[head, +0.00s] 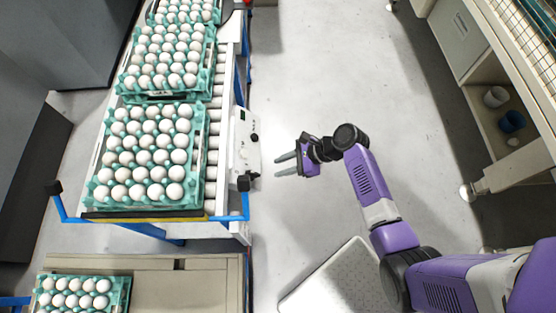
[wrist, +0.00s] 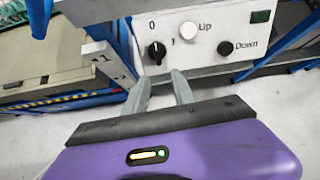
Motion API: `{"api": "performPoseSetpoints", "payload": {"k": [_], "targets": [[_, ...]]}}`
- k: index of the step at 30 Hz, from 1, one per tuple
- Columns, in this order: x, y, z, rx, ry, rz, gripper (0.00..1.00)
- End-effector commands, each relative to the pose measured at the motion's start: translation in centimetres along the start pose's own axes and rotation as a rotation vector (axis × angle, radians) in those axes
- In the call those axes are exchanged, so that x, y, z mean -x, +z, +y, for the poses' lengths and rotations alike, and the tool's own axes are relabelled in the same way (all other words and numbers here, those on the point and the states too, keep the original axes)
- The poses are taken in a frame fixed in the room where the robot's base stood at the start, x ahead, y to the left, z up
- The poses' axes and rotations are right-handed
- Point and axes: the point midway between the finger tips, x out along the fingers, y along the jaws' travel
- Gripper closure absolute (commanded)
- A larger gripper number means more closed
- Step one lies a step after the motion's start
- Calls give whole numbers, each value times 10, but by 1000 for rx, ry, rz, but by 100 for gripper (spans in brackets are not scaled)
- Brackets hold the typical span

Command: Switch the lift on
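The lift's white control panel (head: 246,130) is on the right side of the roller conveyor in the head view. In the wrist view the panel (wrist: 208,17) carries a black rotary switch (wrist: 156,52) marked 0 and 1. Its pale mark seems to point up toward 0. A white Up button (wrist: 188,30), a black Down button (wrist: 225,48) and a dark green window (wrist: 260,16) are to its right. My gripper (head: 276,165) is just right of the panel, fingers toward it. Its fingers (wrist: 161,80) are apart and empty, below the switch in the wrist view, with no visible contact.
Egg trays (head: 203,150) stand on the conveyor, with a blue frame (head: 75,219) at its near end. Another egg tray (head: 124,293) is at bottom left. A shelf unit (head: 470,40) stands at right. The grey floor between is mostly clear, with a pale slab (head: 325,285) near the bottom.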

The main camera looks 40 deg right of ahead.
Motion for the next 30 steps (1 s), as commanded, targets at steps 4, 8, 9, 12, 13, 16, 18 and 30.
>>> {"api": "performPoseSetpoints", "payload": {"k": [4,8,9,12,13,16,18,30], "targets": [[-5,16,-3,-59,33,-44,69],[-15,16,-3,-64,38,-48,69],[-20,15,-3,-62,37,-47,69],[-33,15,-2,-60,36,-47,69],[-38,15,-2,-59,36,-47,69],[-52,15,-2,-59,36,-46,69],[-60,16,-1,-58,35,-46,69],[-90,21,-1,-61,34,-45,69]]}}
